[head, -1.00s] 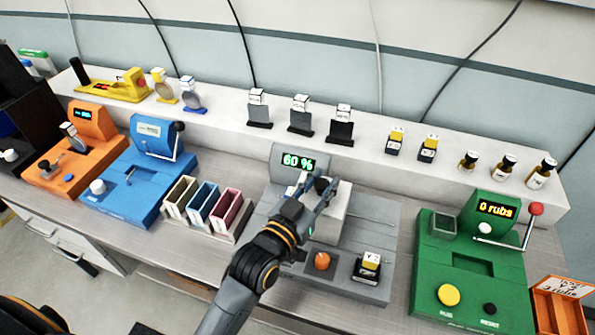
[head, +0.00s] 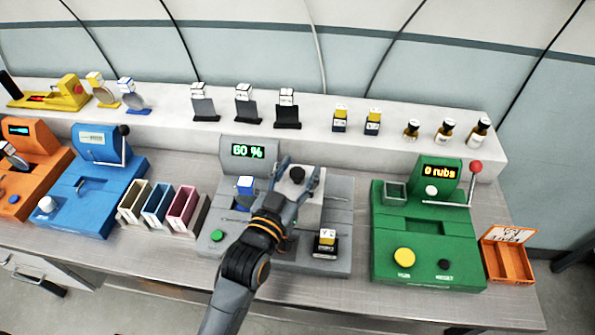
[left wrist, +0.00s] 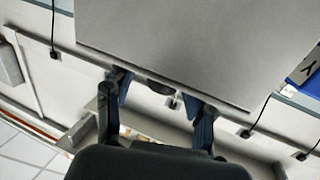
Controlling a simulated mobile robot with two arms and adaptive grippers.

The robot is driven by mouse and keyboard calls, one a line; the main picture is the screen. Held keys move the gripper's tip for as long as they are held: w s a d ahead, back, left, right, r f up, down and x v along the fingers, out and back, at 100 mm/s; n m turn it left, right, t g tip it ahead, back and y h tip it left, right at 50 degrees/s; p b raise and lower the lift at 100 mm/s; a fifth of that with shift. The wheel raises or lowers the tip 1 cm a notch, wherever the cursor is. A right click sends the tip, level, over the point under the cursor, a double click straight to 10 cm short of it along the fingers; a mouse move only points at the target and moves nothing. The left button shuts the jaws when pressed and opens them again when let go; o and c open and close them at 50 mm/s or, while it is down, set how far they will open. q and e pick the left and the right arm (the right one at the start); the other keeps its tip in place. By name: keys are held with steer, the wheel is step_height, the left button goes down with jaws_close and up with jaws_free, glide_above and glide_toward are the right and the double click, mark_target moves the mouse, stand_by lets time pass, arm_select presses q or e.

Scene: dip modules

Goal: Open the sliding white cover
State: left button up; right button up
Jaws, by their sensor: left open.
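The white cover (head: 303,207) lies on the grey machine (head: 341,220), with a dark knob (head: 297,174) on it. My left gripper (head: 297,176) is open, its two fingers on either side of the knob; I cannot tell whether they touch it. A blue-and-white cube (head: 245,186) shows in the machine, left of the cover. In the left wrist view, the fingers (left wrist: 160,100) are spread, and a large pale plate fills the top. My right gripper is not in view.
The machine's display (head: 248,151) reads 60 %. A green button (head: 217,236) and a yellow-topped module (head: 326,243) sit at its front. Three coloured slots (head: 160,207) stand left, a green machine (head: 425,240) right. The shelf behind (head: 320,135) holds several small items.

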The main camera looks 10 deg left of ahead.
arm_select(q)
steer(key=shift+s+a, duration=0.2)
steer(key=shift+s, duration=0.15)
steer(key=v, duration=1.1)
steer(key=shift+s, duration=0.15)
